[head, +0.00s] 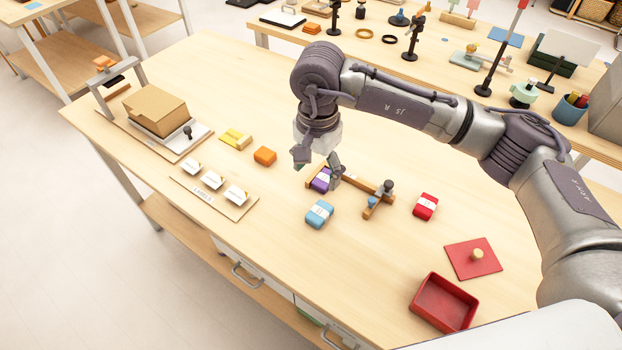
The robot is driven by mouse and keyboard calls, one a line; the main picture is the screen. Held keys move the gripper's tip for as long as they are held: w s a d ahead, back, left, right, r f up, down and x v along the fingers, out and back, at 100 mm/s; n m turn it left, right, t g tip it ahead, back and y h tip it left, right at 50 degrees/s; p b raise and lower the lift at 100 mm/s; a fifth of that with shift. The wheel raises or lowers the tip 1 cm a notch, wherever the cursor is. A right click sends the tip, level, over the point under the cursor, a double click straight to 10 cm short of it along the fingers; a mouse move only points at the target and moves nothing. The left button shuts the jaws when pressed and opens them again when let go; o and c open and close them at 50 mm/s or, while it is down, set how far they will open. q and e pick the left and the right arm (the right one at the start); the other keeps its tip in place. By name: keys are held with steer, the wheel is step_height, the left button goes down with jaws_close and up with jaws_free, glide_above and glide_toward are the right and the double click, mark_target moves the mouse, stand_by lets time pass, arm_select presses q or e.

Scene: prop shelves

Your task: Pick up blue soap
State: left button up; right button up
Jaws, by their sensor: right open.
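The blue soap (319,214), a light blue block with a white label band, lies on the wooden table near its front edge. My right gripper (319,166) is open and points down, just behind the blue soap and apart from it. A purple soap (320,180) with a white band lies under or between its fingertips; I cannot tell which. The gripper partly hides the purple soap. My left gripper is not in view.
A wooden bar frame (376,202) with a dark knob stands just right of the gripper.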

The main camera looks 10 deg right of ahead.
steer(key=p, duration=0.1)
glide_above(318, 213)
steer(key=f, duration=0.5)
steer(key=shift+s+a+f, duration=0.15)
steer(key=shift+s+f, duration=0.15)
steer(key=shift+w+f, duration=0.15)
steer(key=shift+f, duration=0.4)
steer(key=shift+w+f, duration=0.15)
steer(key=shift+f, duration=0.4)
steer(key=shift+f+p, duration=0.5)
steer(key=shift+p, duration=0.05)
step_height(318, 213, down, 4)
steer(key=shift+r+p, duration=0.15)
steer(key=shift+p, duration=0.45)
steer(key=shift+f, duration=0.35)
steer(key=c, duration=1.3)
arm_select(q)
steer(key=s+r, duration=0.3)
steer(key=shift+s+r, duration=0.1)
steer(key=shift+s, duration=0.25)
arm_select(e)
steer(key=shift+o, duration=0.2)
